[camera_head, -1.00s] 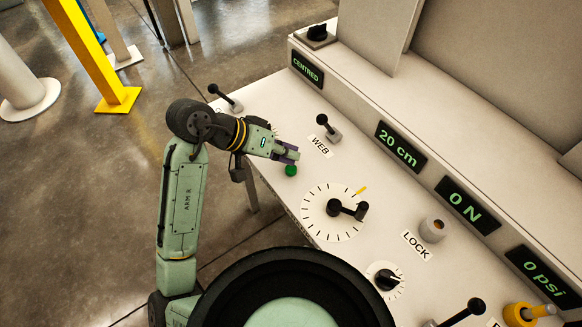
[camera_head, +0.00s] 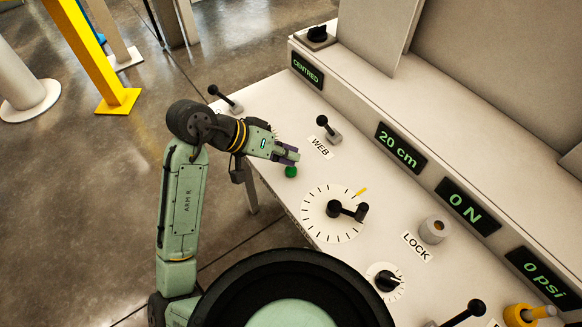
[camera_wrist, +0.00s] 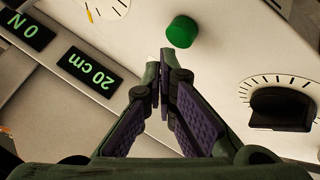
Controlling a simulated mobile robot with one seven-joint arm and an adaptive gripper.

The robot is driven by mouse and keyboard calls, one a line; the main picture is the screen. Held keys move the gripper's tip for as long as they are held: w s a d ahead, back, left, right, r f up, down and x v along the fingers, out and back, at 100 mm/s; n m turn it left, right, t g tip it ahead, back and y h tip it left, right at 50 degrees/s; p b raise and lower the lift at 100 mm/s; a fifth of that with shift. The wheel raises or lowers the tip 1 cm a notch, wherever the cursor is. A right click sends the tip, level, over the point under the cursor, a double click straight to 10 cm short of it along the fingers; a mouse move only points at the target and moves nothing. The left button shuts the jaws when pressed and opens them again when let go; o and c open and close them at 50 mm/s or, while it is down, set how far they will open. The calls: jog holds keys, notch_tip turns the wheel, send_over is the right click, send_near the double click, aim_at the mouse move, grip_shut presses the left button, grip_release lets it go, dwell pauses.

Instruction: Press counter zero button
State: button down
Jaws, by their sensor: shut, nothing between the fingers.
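A green round button (camera_head: 291,172) stands on the white console top, below the "WEB" label and above the large dial in the head view. It also shows in the wrist view (camera_wrist: 182,32), just beyond my fingertips. My gripper (camera_head: 290,157) is shut and empty, with its purple-padded fingers together. In the head view its tips are right beside the button; in the wrist view the tips (camera_wrist: 157,68) appear short of it, with a gap in the picture. I cannot tell their height over the console. The counter display (camera_head: 401,147) reads "20 cm".
A large dial with a black crank (camera_head: 334,208), a lever by the "WEB" label (camera_head: 329,129) and another lever (camera_head: 226,99) stand near the button. Other displays read "CENTRED" (camera_head: 308,69), "0 N" (camera_head: 467,206) and "0 psi" (camera_head: 543,276). A raised panel backs the console.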

jog(key=shift+f, duration=0.1)
jog(key=shift+f+b, duration=0.4)
jog(key=shift+b, duration=0.1)
jog(key=shift+f+b, duration=0.6)
dwell(0.6)
jog(key=shift+r, duration=0.15)
dwell(0.5)
jog(key=shift+r+p, duration=0.85)
jog(key=shift+r, duration=0.05)
notch_tip(320, 180, up, 5)
jog(key=p, duration=0.4)
jog(key=shift+r, duration=0.1)
